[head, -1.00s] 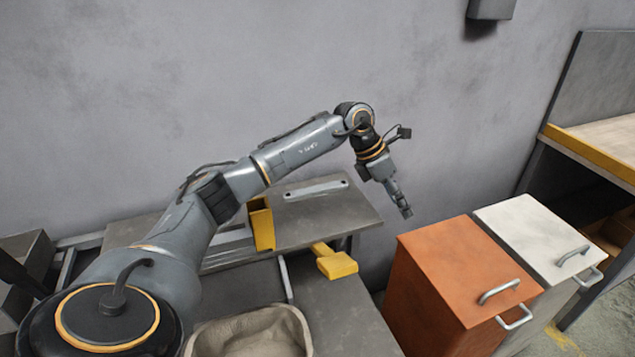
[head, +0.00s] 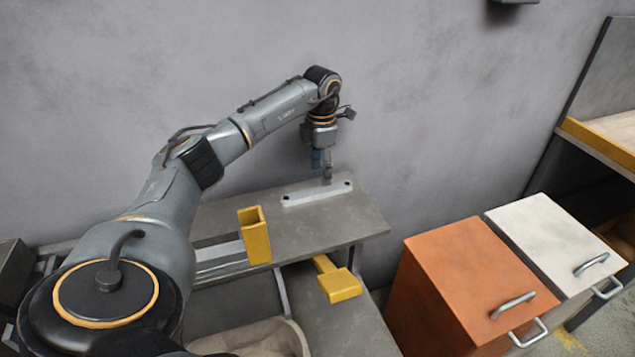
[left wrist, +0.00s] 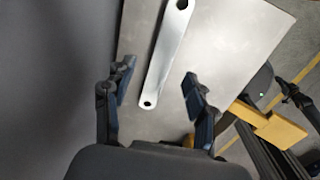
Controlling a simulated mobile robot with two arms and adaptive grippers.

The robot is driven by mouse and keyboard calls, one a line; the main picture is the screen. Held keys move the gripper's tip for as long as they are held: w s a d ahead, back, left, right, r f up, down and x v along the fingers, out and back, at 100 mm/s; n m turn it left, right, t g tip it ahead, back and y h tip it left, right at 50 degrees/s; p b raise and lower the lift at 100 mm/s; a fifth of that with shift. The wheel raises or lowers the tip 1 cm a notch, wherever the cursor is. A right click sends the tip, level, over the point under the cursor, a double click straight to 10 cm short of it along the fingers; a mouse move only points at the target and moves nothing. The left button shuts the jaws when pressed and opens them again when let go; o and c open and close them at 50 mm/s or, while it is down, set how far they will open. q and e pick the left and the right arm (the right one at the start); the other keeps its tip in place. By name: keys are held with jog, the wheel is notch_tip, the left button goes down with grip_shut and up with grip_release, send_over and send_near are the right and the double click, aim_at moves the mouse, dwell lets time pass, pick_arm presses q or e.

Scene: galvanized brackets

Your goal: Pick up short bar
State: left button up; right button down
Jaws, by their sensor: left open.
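The short bar (head: 316,193) is a flat, light-grey metal strip with a hole at each end. It lies on the grey raised shelf (head: 340,218) near the wall. My left gripper (head: 322,172) points down just above the bar in the head view. In the left wrist view the bar (left wrist: 168,50) runs lengthwise between the two spread fingers of the left gripper (left wrist: 158,92), with space on both sides. The gripper is open and holds nothing. My right gripper is out of view.
A yellow open-topped holder (head: 255,238) stands at the shelf's left front. A yellow block-like piece (head: 338,285) sits below the shelf's front edge. A beige bin (head: 255,340) is at the bottom. Orange (head: 465,280) and white (head: 550,240) cabinets stand to the right. The wall is close behind.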

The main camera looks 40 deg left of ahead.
aim_at(322, 190)
pick_arm(q)
jog(key=shift+s+d+f, duration=0.15)
jog(key=shift+d+f, duration=0.05)
jog(key=shift+f, duration=0.7)
notch_tip(322, 190, down, 3)
jog(key=shift+r+p, duration=0.2)
jog(key=shift+p, duration=0.1)
jog(key=shift+f, duration=0.3)
jog(key=c, duration=0.4)
grip_shut()
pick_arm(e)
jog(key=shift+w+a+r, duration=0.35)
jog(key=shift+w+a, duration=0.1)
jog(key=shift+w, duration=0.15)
